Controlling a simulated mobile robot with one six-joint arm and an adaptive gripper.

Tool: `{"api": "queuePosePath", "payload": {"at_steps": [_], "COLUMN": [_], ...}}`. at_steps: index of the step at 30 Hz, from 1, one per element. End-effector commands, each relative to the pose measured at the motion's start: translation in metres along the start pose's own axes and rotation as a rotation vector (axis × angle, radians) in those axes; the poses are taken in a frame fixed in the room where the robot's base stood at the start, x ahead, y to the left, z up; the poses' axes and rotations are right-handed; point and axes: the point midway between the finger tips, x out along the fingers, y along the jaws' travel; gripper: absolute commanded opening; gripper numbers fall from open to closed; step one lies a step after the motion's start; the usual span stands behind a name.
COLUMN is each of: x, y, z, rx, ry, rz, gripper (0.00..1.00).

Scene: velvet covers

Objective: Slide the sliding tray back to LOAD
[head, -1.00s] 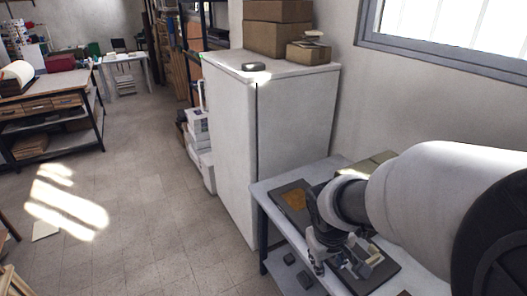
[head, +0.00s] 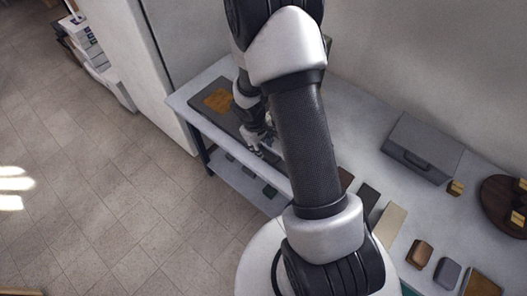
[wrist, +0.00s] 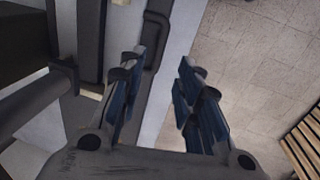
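A dark board (head: 198,89) with an orange-brown panel (head: 219,101) lies on the white table by its left edge. My gripper (head: 264,144) is at the near end of this board, partly hidden by my arm. In the wrist view my gripper (wrist: 163,75) is open, its blue-padded fingers apart with pale table edge between them. A dark grey bar with a bent, handle-like piece (wrist: 155,52) is just beyond the left finger; I cannot tell if they touch. I cannot tell which part is the sliding tray, and no LOAD mark is readable.
A grey case (head: 424,147), a round wooden board (head: 500,207) and several small blocks stand on the table's right part. A white cabinet (head: 180,42) borders the table's far end. A lower shelf (head: 238,180) holds dark blocks. Open floor (head: 110,220) lies to the left.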

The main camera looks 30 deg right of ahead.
Motion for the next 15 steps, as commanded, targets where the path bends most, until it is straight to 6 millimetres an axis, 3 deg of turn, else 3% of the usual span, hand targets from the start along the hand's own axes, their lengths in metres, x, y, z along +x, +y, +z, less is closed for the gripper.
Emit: {"api": "queuePosePath", "payload": {"at_steps": [1,6,15], "x": [0.017,0.051,0.081], "y": [-0.001,-0.001,0.000], "z": [0.001,0.001,0.000], "rx": [0.002,0.000,0.001], "ry": [-0.002,-0.002,0.000], "rz": [-0.002,-0.001,0.000], "gripper": [0.31,0.31,0.31]}}
